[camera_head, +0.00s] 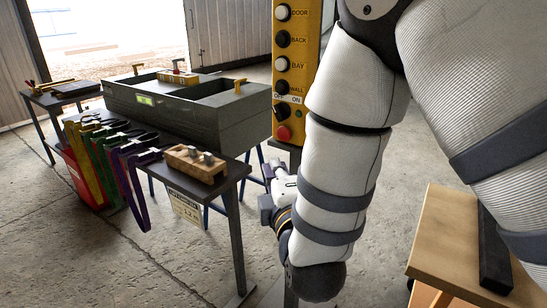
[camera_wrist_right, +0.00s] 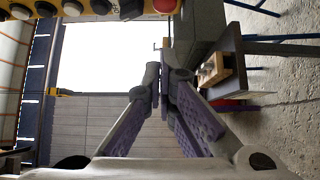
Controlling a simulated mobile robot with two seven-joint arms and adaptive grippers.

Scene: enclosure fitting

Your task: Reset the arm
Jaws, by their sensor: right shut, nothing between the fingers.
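My right arm reaches down through the right half of the head view. My right gripper (camera_head: 266,205) is partly hidden behind its own wrist and points left, just below the yellow control panel (camera_head: 297,60). In the right wrist view my right gripper (camera_wrist_right: 159,80) is shut, with its fingertips together and nothing between them. The control panel (camera_wrist_right: 178,6) also shows along the top edge of that view, with its red button close by. My left gripper is not in view.
A grey enclosure box (camera_head: 180,112) stands on a dark table left of my arm. Coloured straps (camera_head: 103,165) hang at the table's front, near a wooden block (camera_head: 196,163) with metal pegs. A wooden bench (camera_head: 450,235) stands at right. Open concrete floor (camera_head: 90,255) lies at lower left.

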